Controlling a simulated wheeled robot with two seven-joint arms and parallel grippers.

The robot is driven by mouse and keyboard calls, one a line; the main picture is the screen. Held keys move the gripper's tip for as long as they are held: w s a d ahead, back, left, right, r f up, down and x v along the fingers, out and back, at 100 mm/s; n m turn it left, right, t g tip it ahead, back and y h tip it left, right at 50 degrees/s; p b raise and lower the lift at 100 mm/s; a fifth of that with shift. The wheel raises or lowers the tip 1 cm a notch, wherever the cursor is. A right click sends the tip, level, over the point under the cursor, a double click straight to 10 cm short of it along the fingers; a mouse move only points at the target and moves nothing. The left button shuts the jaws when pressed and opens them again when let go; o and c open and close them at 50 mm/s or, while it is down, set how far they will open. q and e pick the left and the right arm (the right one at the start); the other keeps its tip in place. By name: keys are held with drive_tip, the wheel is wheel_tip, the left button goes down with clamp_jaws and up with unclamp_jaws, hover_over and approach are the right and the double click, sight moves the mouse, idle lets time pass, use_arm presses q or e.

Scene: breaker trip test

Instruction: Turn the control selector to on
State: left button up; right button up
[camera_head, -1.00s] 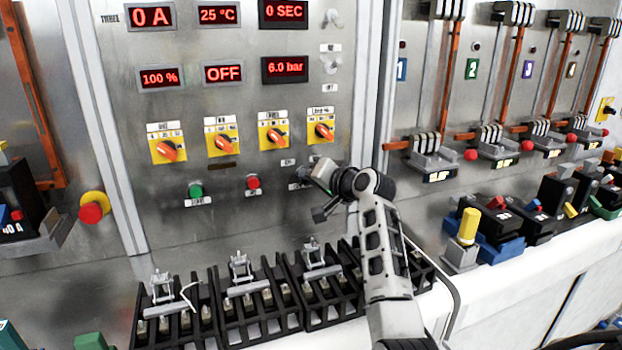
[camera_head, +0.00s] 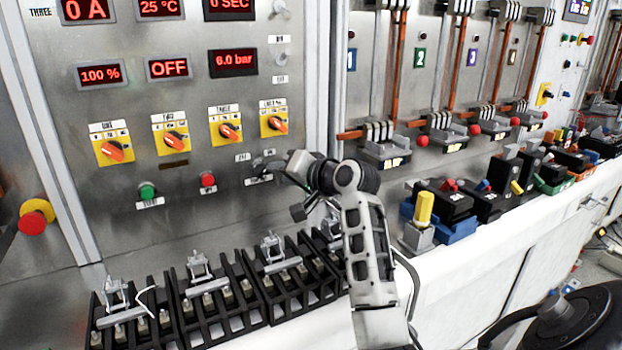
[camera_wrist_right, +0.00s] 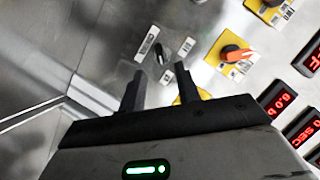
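The control selector is a small dark knob low on the metal panel, with small labels around it. It shows in the right wrist view (camera_wrist_right: 160,53), beyond and roughly between the fingertips. I cannot tell whether a fingertip touches the knob. My left gripper is not in view.
Yellow plates with orange rotary switches (camera_head: 229,131) sit above. A green button (camera_head: 147,190) and a red button (camera_head: 207,180) are to the left. Black breaker blocks (camera_head: 222,300) stand below.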

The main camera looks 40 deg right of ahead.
use_arm(q)
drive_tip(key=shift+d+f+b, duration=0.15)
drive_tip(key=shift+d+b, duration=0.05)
drive_tip(key=shift+b, duration=0.3)
use_arm(e)
drive_tip(key=v, duration=0.9)
drive_tip(key=shift+s, duration=0.3)
